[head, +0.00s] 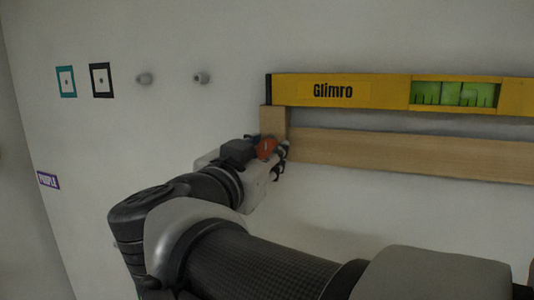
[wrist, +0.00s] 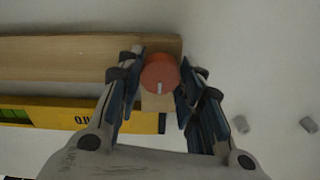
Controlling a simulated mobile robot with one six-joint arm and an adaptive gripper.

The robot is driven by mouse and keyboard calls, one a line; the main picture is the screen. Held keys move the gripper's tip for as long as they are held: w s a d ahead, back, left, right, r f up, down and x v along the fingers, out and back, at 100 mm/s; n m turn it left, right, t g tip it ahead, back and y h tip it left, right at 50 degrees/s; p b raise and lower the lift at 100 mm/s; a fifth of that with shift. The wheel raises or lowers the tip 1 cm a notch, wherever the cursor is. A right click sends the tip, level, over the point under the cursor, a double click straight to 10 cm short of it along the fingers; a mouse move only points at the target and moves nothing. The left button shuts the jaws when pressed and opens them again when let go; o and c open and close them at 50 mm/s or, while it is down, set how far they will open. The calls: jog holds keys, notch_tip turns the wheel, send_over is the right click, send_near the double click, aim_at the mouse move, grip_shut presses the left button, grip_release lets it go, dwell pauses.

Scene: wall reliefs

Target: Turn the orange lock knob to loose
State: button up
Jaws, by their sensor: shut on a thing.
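The orange lock knob (wrist: 159,74) is round with a pale pointer mark toward the bottom of the wrist view. It sits on the end of a wooden bar (wrist: 60,58). My gripper (wrist: 160,82) has a finger on each side of the knob and is shut on it. In the head view, the knob (head: 266,148) shows as a small orange patch, partly hidden by my gripper (head: 280,155). Any markings for loose or tight around the knob cannot be made out.
A yellow spirit level (head: 385,92) marked Glimro lies along the wall above the wooden bar. Two grey pegs (head: 201,78), a teal-framed square (head: 66,81), a black-framed square (head: 102,80) and a purple label (head: 49,180) are on the wall to the left.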

dwell(0.4)
jog(key=o, duration=1.1)
jog(key=shift+c, duration=0.2)
jog(key=v, duration=0.7)
jog(key=shift+s, duration=0.25)
